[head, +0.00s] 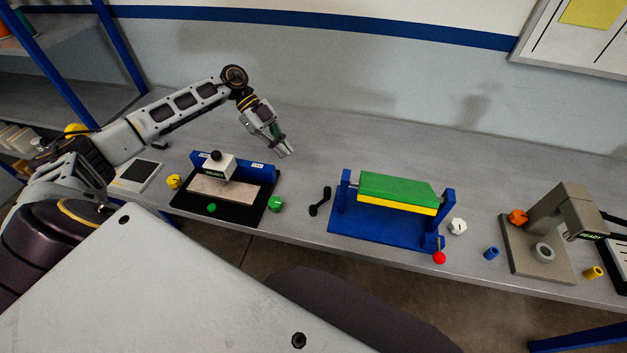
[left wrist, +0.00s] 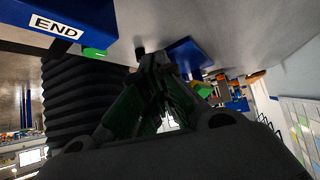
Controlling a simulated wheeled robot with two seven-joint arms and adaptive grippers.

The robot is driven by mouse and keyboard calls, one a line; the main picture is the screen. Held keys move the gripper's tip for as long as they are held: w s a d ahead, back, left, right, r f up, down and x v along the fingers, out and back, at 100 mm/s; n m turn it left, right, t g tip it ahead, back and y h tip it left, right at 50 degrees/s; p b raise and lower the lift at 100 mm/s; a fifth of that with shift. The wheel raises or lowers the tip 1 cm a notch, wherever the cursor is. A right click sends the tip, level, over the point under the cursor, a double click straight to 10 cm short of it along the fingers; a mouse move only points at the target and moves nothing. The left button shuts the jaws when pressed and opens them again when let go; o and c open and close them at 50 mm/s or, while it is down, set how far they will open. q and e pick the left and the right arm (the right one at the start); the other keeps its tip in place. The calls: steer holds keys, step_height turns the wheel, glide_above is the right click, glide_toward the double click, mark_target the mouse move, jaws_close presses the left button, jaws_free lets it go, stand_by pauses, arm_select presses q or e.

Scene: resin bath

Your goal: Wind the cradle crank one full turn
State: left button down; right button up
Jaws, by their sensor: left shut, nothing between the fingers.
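The cradle (head: 375,230) is a blue base with two blue end posts on the bench, right of centre in the head view. A green and yellow block (head: 397,190) is held between its posts. The crank with a red knob (head: 439,257) is at its front right corner, with the knob low by the bench's front edge. My left gripper (head: 287,154) is shut and empty, raised over the bench to the left of and behind the cradle. Its dark fingers fill the middle of the left wrist view. My right gripper is not in view.
A black plate with a blue back and a white block (head: 220,167) stands left of the cradle. A loose black handle (head: 320,201) lies between them. A white knob (head: 458,227), a blue cylinder (head: 491,253) and a grey-brown press (head: 517,247) stand to the right.

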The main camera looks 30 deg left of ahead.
arm_select(q)
steer(key=shift+d+f, duration=0.1)
steer(key=shift+f, duration=0.05)
stand_by(0.3)
steer(key=p+x, duration=0.1)
steer(key=x, duration=0.8)
steer(key=shift+d, duration=0.2)
steer(key=d, duration=0.1)
steer(key=d+p, duration=0.1)
steer(key=shift+s+d+f, duration=0.1)
steer(key=shift+s+d, duration=0.15)
steer(key=shift+d, duration=0.65)
steer(key=shift+s+d+f, duration=0.1)
steer(key=shift+d, duration=0.05)
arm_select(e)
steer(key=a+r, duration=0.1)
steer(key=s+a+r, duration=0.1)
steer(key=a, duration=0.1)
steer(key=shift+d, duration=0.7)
arm_select(q)
steer(key=shift+d+m, duration=0.15)
steer(key=shift+m, duration=0.15)
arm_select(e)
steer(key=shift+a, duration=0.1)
arm_select(q)
steer(key=shift+w+d+g, duration=0.1)
steer(key=shift+w+g, duration=0.1)
steer(key=shift+g, duration=0.2)
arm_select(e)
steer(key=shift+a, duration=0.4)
